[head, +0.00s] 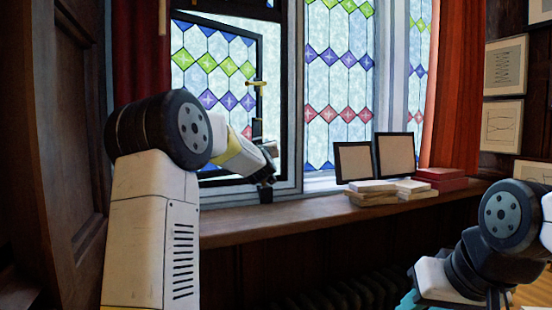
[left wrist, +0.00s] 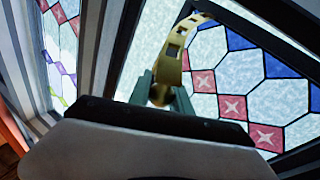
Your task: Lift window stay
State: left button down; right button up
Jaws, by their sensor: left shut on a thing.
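The window stay is a curved brass bar with square holes in the left wrist view (left wrist: 172,55). My left gripper (left wrist: 163,90) is shut on its near end, with a green-grey finger on each side. The stay's far end curves toward the upper right in front of the leaded glass. In the head view my left gripper (head: 268,188) is a small dark shape low at the window, and the stay cannot be made out there. The casement (head: 259,115) stands at an angle to the fixed frame.
A wooden sill (head: 290,218) runs below the window. Two dark-framed boards (head: 395,154) stand on it, with pale books (head: 372,192) and red books (head: 442,178) beside them. A red curtain (head: 457,90) hangs at the right. The sill's left part is clear.

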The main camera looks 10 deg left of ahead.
pick_arm(q)
jog(key=shift+w+a+r+n+g, duration=0.2)
jog(key=shift+a+r+n, duration=0.1)
jog(key=shift+r, duration=0.25)
jog(key=shift+w+a+r+n+g, duration=0.15)
jog(key=shift+a+r+n, duration=0.1)
jog(key=shift+r, duration=0.25)
jog(key=c, duration=1.2)
grip_release()
jog(key=v, duration=0.7)
jog(key=shift+s+d, duration=0.1)
jog(key=shift+s, duration=0.3)
